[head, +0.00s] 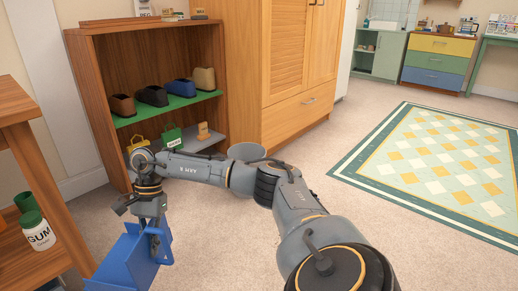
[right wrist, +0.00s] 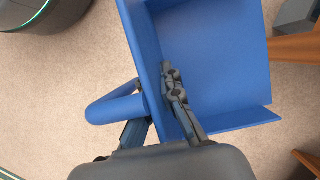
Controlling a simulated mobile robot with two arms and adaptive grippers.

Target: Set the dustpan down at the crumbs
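The blue dustpan (head: 124,262) is at the lower left of the head view, beside the wooden table, and fills much of the right wrist view (right wrist: 215,60). My right gripper (head: 152,228) reaches down onto it. In the right wrist view my right gripper (right wrist: 157,100) has one finger inside the pan and the other outside near the handle loop (right wrist: 112,108), with the pan's back wall between them. It appears shut on that wall. Whether the dustpan touches the floor is unclear. I cannot make out any crumbs. My left gripper is out of view.
A wooden shelf unit (head: 98,95) with shoes and small bags stands behind. A wooden table (head: 35,165) holding a gum jar (head: 38,232) is close on the left. A wardrobe (head: 290,90) stands behind. Carpet (head: 215,235) is open toward the patterned rug (head: 430,165).

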